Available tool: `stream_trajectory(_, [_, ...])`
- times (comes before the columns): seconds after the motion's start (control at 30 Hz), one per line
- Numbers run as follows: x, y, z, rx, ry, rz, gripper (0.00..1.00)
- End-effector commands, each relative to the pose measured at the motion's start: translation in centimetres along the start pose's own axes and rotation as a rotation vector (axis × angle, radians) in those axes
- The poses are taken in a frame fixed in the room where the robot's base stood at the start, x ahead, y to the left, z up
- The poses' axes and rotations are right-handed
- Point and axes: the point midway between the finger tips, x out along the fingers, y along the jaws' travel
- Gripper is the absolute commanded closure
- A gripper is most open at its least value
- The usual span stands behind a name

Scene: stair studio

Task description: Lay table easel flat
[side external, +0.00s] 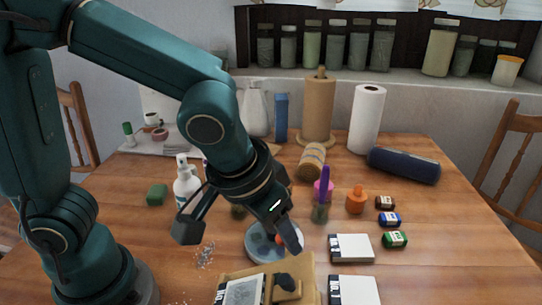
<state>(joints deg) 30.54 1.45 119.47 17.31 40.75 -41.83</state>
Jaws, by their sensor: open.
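What looks like the table easel, a tan wooden piece (308,273), is at the bottom centre of the side view, partly cut off by the frame's lower edge. A grey-and-white panel (243,291) and a small black part (285,281) are at it. I cannot tell how far the easel is tilted. My gripper (240,234) is open above the table, just behind the easel in the picture, with its fingers spread apart and pointing down. A round bluish dish (257,249) shows below the gripper, partly hidden by the right finger.
White boxes (352,248) (354,290) lie right of the easel. Small jars (395,239), an orange bottle (355,200) and a purple-handled tool (325,182) stand behind.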

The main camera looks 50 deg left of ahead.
Motion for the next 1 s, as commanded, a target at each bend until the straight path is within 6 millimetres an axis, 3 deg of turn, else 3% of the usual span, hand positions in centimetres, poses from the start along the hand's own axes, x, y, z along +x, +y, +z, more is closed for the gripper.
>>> stream_trajectory(0.3, [0.39,-0.03,0.03,-0.001,0.0,0.0,0.45])
stream_trajectory(0.43, [0.38,-0.03,0.02,-0.001,0.0,0.0,0.95])
stream_trajectory(0.47, [0.38,-0.03,0.02,-0.001,0.0,0.0,1.0])
stream_trajectory(1.0, [0.34,-0.05,0.01,0.0,0.0,0.0,1.0])
